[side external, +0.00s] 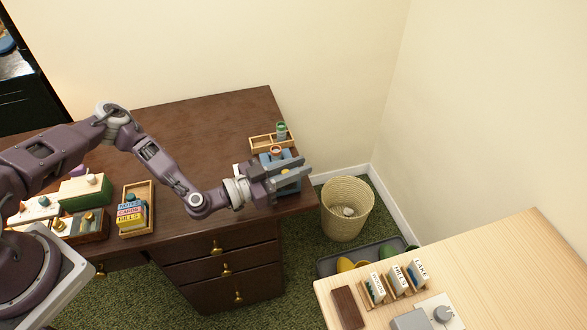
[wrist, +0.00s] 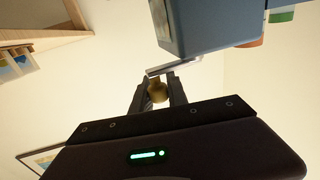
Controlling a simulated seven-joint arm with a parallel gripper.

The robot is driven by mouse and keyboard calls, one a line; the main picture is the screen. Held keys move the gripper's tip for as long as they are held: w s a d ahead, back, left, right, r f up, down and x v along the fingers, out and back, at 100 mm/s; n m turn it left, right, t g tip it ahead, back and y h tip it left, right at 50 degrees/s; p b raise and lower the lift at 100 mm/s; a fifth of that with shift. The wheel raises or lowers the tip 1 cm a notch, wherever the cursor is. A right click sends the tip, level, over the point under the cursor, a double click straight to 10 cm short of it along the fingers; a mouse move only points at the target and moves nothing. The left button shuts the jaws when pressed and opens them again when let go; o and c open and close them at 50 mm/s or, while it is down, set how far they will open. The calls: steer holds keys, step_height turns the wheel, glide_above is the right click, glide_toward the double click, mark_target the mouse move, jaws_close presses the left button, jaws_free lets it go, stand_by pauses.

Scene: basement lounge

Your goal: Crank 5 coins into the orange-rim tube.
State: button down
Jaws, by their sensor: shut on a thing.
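The blue coin machine (side external: 266,160) stands at the right end of the dark desk, partly hidden behind my gripper. It also shows in the wrist view (wrist: 205,25). A metal crank arm (wrist: 175,67) comes off it, with a brass knob (wrist: 158,92) at its end. My gripper (wrist: 158,88) is shut on this knob, and in the side view it (side external: 290,177) reaches across the machine's front. The orange-rim tube (side external: 276,150) is beside the machine; its orange part shows in the wrist view (wrist: 250,42). I cannot see any coins inside it.
A green-rim tube (side external: 281,128) stands in a wooden tray (side external: 262,145) behind the machine. A wicker basket (side external: 346,220) is on the floor right of the desk. A box of labelled cards (side external: 134,222) lies left; the desk's middle is clear.

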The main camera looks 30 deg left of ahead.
steer(key=shift+w+a+n+g+y, duration=0.4)
steer(key=shift+w+n+y, duration=0.45)
steer(key=shift+n+y, duration=2.35)
steer(key=shift+w+a+n+g+y, duration=0.25)
steer(key=shift+w+a+n+y, duration=0.4)
steer(key=shift+n+y, duration=2.55)
steer(key=shift+w+a+n+g+y, duration=0.35)
steer(key=shift+w+n+y, duration=0.85)
steer(key=shift+y, duration=3.7)
steer(key=shift+s+n, duration=0.1)
steer(key=shift+n, duration=0.3)
steer(key=c, duration=1.3)
jaws_free()
steer(key=shift+m, duration=0.3)
